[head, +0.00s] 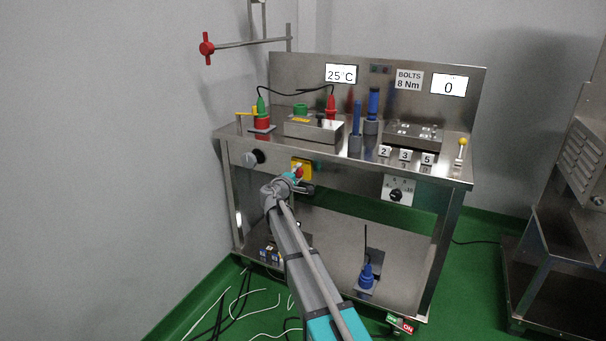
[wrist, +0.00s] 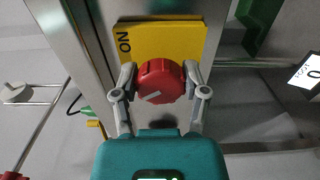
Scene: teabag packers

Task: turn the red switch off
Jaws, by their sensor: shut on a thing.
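The red switch (wrist: 160,81) is a round knob with a pale line mark on its face, on a yellow plate (wrist: 172,37) lettered "ON". In the wrist view my gripper (wrist: 160,88) has one finger on each side of the knob and is shut on it. The pale mark is slanted, not pointing straight at the lettering. In the head view the yellow plate (head: 301,163) is on the front of the steel bench, with the red switch (head: 299,172) partly hidden by my gripper (head: 299,181).
The steel bench (head: 330,172) has a grey round knob (head: 253,158) to the left and a black dial on a white plate (head: 396,194) to the right. Blue and red tools stand on top. Cables (head: 240,301) lie on the green floor.

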